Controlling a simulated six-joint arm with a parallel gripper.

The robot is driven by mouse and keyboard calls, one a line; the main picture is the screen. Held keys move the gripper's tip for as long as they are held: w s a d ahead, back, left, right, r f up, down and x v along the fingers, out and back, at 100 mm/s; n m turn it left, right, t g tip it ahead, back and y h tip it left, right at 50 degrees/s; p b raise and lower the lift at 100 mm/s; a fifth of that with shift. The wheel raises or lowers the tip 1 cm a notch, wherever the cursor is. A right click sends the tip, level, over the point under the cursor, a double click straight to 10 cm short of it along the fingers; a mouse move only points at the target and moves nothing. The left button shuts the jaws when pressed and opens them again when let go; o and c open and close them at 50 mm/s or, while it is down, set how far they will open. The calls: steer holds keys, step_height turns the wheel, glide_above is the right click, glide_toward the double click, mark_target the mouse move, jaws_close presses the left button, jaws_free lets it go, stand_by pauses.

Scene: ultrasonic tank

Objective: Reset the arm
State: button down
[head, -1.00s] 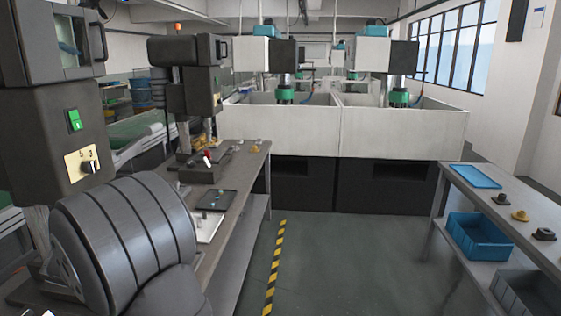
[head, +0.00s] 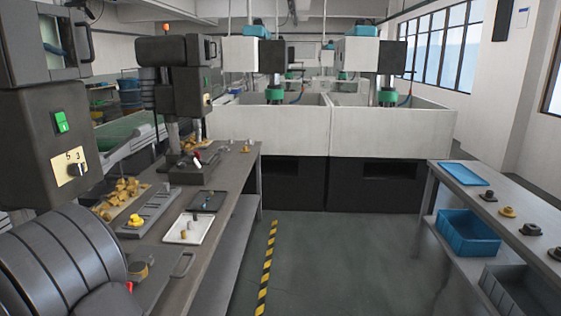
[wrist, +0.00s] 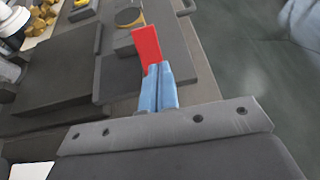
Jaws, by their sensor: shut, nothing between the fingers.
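My gripper (wrist: 158,78) shows in the wrist view with its two blue fingers side by side, shut and empty. A flat red piece (wrist: 147,48) shows right at the fingertips; I cannot tell whether it belongs to the gripper. The fingers are over the edge of the workbench, near a dark plate (wrist: 120,65) with a round yellow-topped part (wrist: 129,17).
The left workbench (head: 205,243) carries a white tray (head: 187,228), a black tray (head: 207,201), brass parts (head: 122,197) and a press (head: 172,90). Tanks (head: 270,125) stand behind. The right table (head: 540,243) holds a blue tray (head: 463,174). The floor between is clear.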

steer(key=s+t+y, duration=0.1)
steer(key=s, duration=1.1)
steer(key=shift+s+a, duration=0.3)
steer(key=shift+a, duration=0.15)
steer(key=shift+r, duration=0.1)
